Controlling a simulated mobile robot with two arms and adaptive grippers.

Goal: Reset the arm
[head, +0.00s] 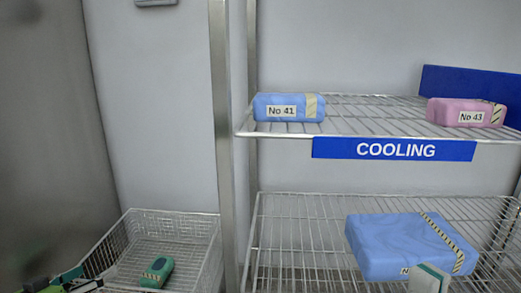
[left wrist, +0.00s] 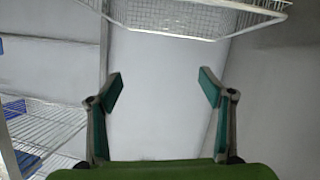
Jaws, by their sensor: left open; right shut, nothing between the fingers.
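My left gripper (head: 88,279) is at the bottom left corner of the head view, partly cut off, beside the wire basket (head: 205,252). In the left wrist view my left gripper (left wrist: 160,88) shows two teal-padded fingers spread wide, with nothing between them. What looks like the tip of my right gripper (head: 430,279) shows at the bottom edge of the head view. It is shut and overlaps the front of the large blue pack (head: 385,240) on the lower shelf; I cannot tell whether it touches.
A green item (head: 157,272) lies in the basket. The upper wire shelf, labelled COOLING (head: 395,149), holds blue pack No 41 (head: 272,101) and pink pack No 43 (head: 448,109). A metal post (head: 224,150) stands between basket and shelves. The basket also shows in the left wrist view (left wrist: 170,26).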

